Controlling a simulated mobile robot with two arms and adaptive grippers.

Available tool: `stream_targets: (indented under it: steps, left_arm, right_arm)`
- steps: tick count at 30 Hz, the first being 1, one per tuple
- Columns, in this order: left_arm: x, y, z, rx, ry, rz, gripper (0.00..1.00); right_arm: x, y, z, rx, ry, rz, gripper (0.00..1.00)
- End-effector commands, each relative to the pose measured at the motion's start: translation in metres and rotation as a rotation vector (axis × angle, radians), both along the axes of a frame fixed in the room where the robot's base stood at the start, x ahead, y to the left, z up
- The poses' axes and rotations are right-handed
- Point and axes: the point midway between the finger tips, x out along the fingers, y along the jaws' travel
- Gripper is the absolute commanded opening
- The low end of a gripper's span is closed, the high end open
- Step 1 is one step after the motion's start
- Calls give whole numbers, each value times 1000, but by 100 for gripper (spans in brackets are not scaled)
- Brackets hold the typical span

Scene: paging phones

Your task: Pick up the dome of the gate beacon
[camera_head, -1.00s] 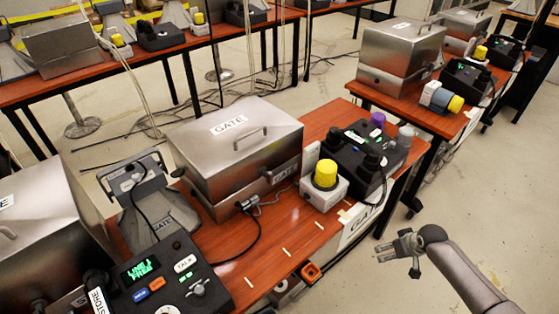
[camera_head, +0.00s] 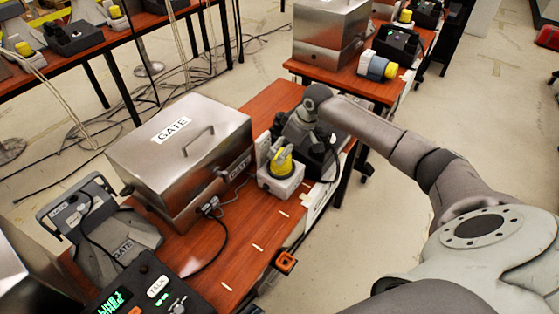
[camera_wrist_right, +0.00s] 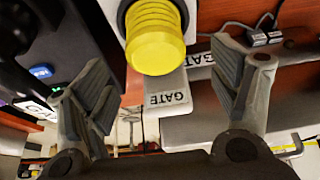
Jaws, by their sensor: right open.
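In the right wrist view the yellow dome (camera_wrist_right: 157,42) shows between the two spread fingers, towards the top of the picture. A clear gap shows on each side, so the gripper is open and empty. My left gripper is not in view.
A steel box labelled GATE (camera_head: 185,150) stands left of the beacon. A dark console (camera_head: 318,165) stands close on its right, partly behind my arm. A phone cradle (camera_head: 105,225) and another console (camera_head: 140,290) are at lower left. Cables lie on the table.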

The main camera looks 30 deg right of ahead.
Motion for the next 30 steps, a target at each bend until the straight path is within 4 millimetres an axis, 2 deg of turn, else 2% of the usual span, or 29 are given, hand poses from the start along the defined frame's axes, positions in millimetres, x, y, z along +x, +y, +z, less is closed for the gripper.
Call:
stream_targets:
  steps: [12,21,30]
  left_arm:
    - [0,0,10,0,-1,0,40]
    - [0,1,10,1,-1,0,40]
    - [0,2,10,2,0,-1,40]
  right_arm:
    - [19,3,-43,0,1,0,82]
    - [20,4,-47,-1,0,0,80]
    - [20,3,-46,-1,0,0,42]
